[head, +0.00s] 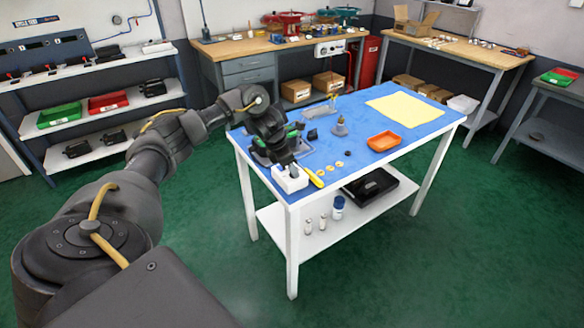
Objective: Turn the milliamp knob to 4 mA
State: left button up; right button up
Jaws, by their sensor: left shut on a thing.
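A small white box (290,184) sits at the near left corner of the blue-topped table; it looks like the milliamp source. My left gripper (293,169) points down onto the top of this box, shut on a small part there that appears to be the milliamp knob. The fingers mostly hide the knob, and its scale and setting cannot be read. A grey and green device (262,150), perhaps the positioner, is partly hidden behind my left gripper. My right gripper is not in view.
A yellow-handled tool (315,178) lies right beside the white box. The blue top's right front is clear.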

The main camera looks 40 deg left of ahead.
pick_arm(q)
jog(key=shift+n, duration=0.3)
jog(key=n+p, duration=0.1)
jog(key=n+y+p, duration=0.1)
jog(key=shift+d+r+n+t, duration=0.1)
jog(key=shift+r+n+t, duration=0.1)
jog(key=shift+n+t, duration=0.15)
jog(key=n+y+p, duration=0.1)
jog(key=n+p, duration=0.1)
jog(key=n, duration=0.1)
jog(key=shift+d, duration=0.1)
jog(key=n+y+p, duration=0.1)
jog(key=n+p, duration=0.2)
jog(key=p, duration=0.1)
jog(key=shift+n+y, duration=0.35)
jog(key=shift+y, duration=0.05)
jog(key=shift+d+f+n+y+p, duration=0.1)
jog(key=shift+n+y+p, duration=0.3)
jog(key=shift+n+p, duration=0.55)
jog(key=o, duration=1)
jog(key=shift+f, duration=0.1)
